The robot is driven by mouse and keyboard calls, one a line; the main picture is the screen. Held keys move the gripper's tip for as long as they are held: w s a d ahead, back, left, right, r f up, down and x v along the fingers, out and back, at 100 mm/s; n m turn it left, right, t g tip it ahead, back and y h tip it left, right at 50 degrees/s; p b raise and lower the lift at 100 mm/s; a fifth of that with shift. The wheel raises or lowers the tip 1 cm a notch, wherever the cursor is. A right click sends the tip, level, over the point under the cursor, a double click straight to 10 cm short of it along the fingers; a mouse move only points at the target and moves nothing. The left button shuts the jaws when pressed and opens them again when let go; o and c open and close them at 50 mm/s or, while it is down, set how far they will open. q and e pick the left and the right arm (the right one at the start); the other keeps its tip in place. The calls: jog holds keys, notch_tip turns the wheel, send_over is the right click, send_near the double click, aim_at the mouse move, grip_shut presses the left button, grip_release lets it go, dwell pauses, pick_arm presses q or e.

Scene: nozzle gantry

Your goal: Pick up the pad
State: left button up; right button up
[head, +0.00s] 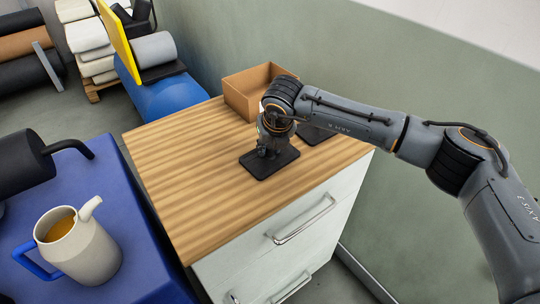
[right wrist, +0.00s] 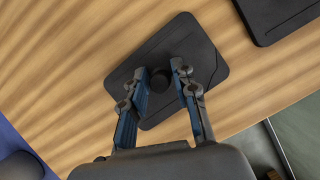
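A flat black pad (head: 258,172) with rounded corners lies on the wooden cabinet top near its front edge. In the right wrist view the pad (right wrist: 205,50) has a short round knob (right wrist: 181,73) at its middle. My right gripper (head: 270,150) points down over the pad. In the right wrist view the right gripper (right wrist: 163,78) is open, its blue-lined fingers on either side of the knob, the right finger closer to it. I cannot tell if a finger touches. A second black pad (head: 312,135) lies behind my right wrist, partly hidden. My left gripper is not in view.
An open cardboard box (head: 247,92) stands at the back of the wooden top (head: 195,190). The top's left part is clear. A blue table (head: 150,250) at left holds a jug (head: 85,250) and a black cylinder with a spout (head: 22,165). A wall is behind.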

grip_shut()
jog(key=shift+r, duration=0.15)
